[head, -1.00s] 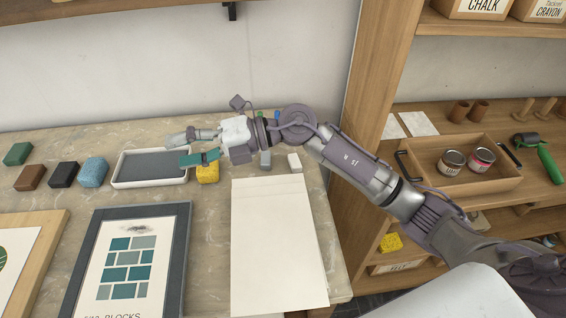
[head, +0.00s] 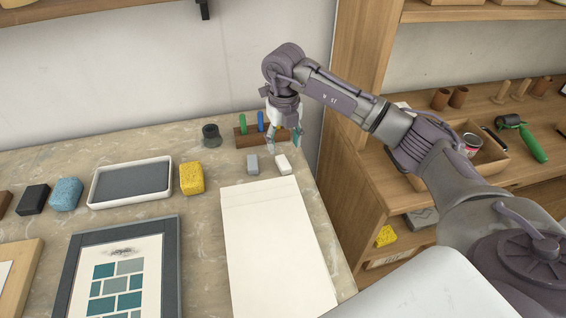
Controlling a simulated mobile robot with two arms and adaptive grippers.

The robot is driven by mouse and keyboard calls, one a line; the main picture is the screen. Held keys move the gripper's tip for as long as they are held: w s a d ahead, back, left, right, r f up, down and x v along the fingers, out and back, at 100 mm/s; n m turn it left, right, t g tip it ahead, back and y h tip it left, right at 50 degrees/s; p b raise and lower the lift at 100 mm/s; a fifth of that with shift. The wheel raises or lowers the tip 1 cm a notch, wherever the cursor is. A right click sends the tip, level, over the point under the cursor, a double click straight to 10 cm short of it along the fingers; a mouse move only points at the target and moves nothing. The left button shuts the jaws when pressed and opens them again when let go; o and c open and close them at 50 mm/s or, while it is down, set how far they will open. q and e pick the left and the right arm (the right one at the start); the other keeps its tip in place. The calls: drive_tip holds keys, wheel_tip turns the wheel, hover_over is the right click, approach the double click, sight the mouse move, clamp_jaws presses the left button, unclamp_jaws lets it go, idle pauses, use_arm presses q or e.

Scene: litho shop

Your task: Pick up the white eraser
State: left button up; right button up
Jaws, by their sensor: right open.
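The white eraser (head: 284,164) lies on the stone-topped table near its right end, just behind the sheets of paper. A grey block (head: 253,164) of similar size lies just left of it. My right gripper (head: 284,145) points down above and slightly behind the white eraser. It is open with nothing visible between its fingers, and it looks apart from the eraser. My left gripper is not in view.
A wooden holder (head: 245,137) with green and blue tools stands behind the gripper, beside a dark round item (head: 211,135). A yellow sponge (head: 192,178) and grey tray (head: 131,182) lie left. Paper sheets (head: 275,250) lie in front. A wooden shelf unit (head: 345,150) stands right.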

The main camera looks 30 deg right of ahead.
sight(283, 162)
drive_tip(key=shift+s+a+f+p, duration=0.1)
drive_tip(key=shift+f+p, duration=0.3)
drive_tip(key=shift+f, duration=1.2)
drive_tip(key=shift+a+f+p, duration=0.1)
drive_tip(key=shift+f+p, duration=0.3)
drive_tip(key=shift+f, duration=1.15)
clamp_jaws()
